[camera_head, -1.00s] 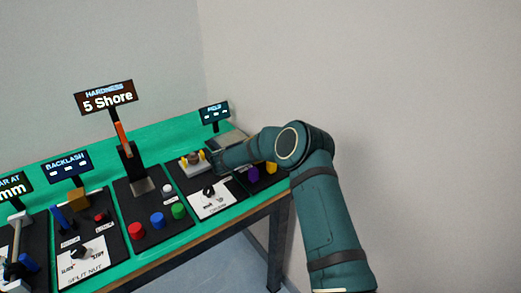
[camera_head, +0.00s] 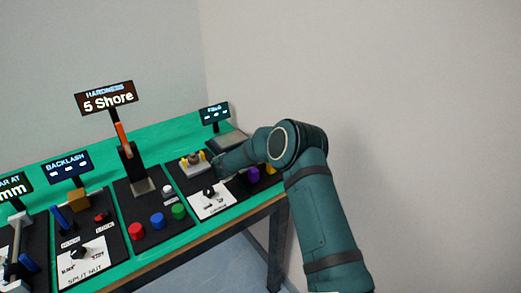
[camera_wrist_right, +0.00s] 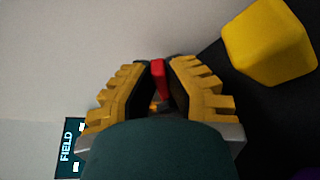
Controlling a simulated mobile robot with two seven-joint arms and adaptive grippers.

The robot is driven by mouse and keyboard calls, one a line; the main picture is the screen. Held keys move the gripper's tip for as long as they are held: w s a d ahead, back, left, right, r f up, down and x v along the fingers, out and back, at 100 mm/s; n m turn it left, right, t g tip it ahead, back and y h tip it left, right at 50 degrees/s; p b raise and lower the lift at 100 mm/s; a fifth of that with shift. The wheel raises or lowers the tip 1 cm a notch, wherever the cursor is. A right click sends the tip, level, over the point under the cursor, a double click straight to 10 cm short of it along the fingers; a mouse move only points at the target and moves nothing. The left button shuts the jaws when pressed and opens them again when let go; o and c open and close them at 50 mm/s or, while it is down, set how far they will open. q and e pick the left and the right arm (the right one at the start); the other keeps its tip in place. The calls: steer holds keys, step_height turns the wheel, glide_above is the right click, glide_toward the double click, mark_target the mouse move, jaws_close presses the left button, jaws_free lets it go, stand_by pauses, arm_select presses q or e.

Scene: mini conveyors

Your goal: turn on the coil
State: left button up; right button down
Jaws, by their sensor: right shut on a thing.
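My right gripper (camera_wrist_right: 160,62) is shut on a small red piece (camera_wrist_right: 158,80), which shows between its yellow ribbed fingers in the right wrist view. In the head view my right forearm reaches over the far right panel and hides the red piece. A dark display labelled FIELD (camera_head: 214,112) stands behind that panel, and it also shows at the left of the right wrist view (camera_wrist_right: 68,148). I cannot make out which part is the coil. My left gripper is not in view.
A yellow block (camera_wrist_right: 268,42) lies close to the right of my gripper. A purple knob (camera_head: 253,174) is under my forearm. A panel with a black knob (camera_head: 209,192) and the hardness panel with red, blue and green buttons (camera_head: 157,220) are to the left. A wall is behind the green table (camera_head: 180,130).

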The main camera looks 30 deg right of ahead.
steer(key=shift+d+f, duration=0.1)
stand_by(0.3)
steer(key=c, duration=1)
jaws_free()
steer(key=shift+s, duration=0.1)
